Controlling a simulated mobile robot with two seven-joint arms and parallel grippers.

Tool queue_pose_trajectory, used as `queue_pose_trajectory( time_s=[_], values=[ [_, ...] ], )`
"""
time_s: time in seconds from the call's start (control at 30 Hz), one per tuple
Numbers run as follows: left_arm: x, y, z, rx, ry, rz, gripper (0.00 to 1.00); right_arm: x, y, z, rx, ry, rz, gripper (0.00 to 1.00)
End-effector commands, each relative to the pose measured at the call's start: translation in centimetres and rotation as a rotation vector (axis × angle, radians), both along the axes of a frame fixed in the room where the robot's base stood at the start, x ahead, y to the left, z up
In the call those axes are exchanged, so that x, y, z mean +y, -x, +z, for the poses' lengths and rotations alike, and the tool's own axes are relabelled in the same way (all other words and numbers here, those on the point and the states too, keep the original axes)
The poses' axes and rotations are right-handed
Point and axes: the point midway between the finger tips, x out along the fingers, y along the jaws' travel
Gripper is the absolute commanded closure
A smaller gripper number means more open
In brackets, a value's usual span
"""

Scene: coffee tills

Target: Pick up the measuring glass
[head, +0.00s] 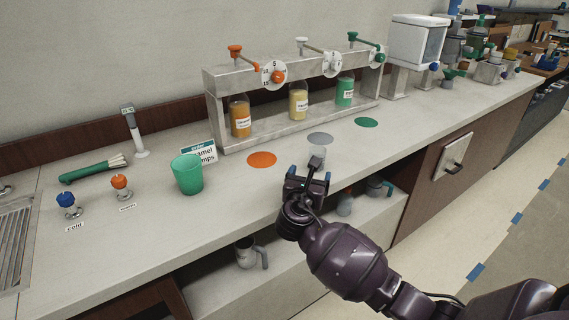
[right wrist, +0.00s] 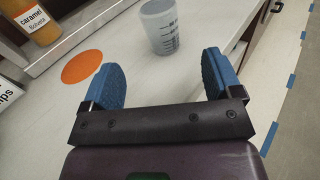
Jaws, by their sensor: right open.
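The measuring glass (right wrist: 160,28), a translucent grey-white cup with dark graduation marks, stands upright on the counter, with its top cut by the upper edge of the right wrist view. In the head view the measuring glass (head: 316,153) is partly hidden behind my right gripper (head: 309,178). In the right wrist view my right gripper (right wrist: 163,75) is open, its blue fingers spread wide and empty. The glass is beyond the fingertips, roughly in line with the gap between them, and apart from them. My left gripper is not in view.
An orange disc (head: 262,160) and grey disc (head: 320,139) mark the counter. A syrup rack (head: 300,116) with three bottles stands behind. Below the counter is an open shelf (head: 310,250) with jugs.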

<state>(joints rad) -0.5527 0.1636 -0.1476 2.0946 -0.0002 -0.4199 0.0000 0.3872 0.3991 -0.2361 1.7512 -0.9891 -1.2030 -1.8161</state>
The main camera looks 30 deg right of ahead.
Motion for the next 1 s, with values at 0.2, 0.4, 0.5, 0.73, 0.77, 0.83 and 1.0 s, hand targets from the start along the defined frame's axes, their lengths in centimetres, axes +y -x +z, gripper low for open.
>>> queue_pose_trajectory(
  time_s=[0.2,0.4,0.5,0.73,0.77,0.83,1.0],
  values=[
    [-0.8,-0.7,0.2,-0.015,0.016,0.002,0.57,-0.4,-0.7,0.9,0.030,0.086,-0.031,0.15],
    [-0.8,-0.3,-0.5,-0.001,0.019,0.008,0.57,-1.6,-1.9,0.8,0.031,0.090,-0.032,0.15],
    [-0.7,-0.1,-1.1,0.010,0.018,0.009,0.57,-2.7,-2.8,0.6,0.034,0.089,-0.033,0.15],
    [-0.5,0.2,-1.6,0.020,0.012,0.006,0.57,-4.4,-4.5,0.7,0.032,0.087,-0.031,0.15],
    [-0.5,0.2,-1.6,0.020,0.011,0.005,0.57,-4.5,-4.5,0.8,0.031,0.086,-0.031,0.15],
    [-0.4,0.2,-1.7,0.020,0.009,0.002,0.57,-4.8,-4.7,0.7,0.030,0.087,-0.031,0.15],
    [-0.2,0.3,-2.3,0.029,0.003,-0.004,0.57,-6.5,-5.6,0.2,0.035,0.087,-0.032,0.15]
  ],
)
